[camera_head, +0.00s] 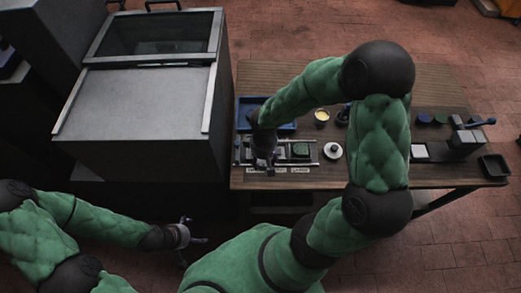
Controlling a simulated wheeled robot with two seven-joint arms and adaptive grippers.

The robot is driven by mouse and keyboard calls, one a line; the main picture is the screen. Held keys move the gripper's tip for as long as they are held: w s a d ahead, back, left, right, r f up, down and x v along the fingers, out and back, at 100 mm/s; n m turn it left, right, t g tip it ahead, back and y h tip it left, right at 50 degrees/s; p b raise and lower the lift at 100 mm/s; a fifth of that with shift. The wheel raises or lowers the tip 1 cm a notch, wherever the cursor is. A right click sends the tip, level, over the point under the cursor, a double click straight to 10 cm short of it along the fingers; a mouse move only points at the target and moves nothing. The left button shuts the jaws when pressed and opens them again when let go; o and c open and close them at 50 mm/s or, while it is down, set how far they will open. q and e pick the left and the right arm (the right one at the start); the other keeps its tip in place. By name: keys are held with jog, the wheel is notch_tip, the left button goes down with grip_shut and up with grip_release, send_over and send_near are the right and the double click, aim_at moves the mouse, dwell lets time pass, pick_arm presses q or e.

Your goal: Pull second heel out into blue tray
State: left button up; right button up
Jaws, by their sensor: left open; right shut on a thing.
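The blue tray (288,128) lies at the left back of the wooden table, partly covered by my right arm. My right gripper (265,166) points down at the left part of a metal-railed fixture (312,155), just in front of the tray. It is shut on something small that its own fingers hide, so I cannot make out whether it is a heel. A dark green round piece (300,149) sits in the fixture, right of the gripper. My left gripper (187,240) is open and empty, low in front of the grey cabinet, away from the table.
A large grey cabinet (140,115) with a glass lid stands left of the table (445,90).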

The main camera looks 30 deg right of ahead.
aim_at(265, 166)
jog(key=shift+s+a+r, duration=0.2)
jog(key=shift+s+r, duration=0.1)
jog(key=shift+s, duration=0.2)
jog(key=shift+s+a+r, duration=0.15)
jog(key=shift+s+r, duration=0.1)
jog(key=shift+s, duration=0.2)
jog(key=shift+s+r, duration=0.1)
jog(key=shift+r, duration=0.05)
pick_arm(q)
jog(key=shift+r+p, duration=1.3)
pick_arm(e)
jog(key=shift+r, duration=1.35)
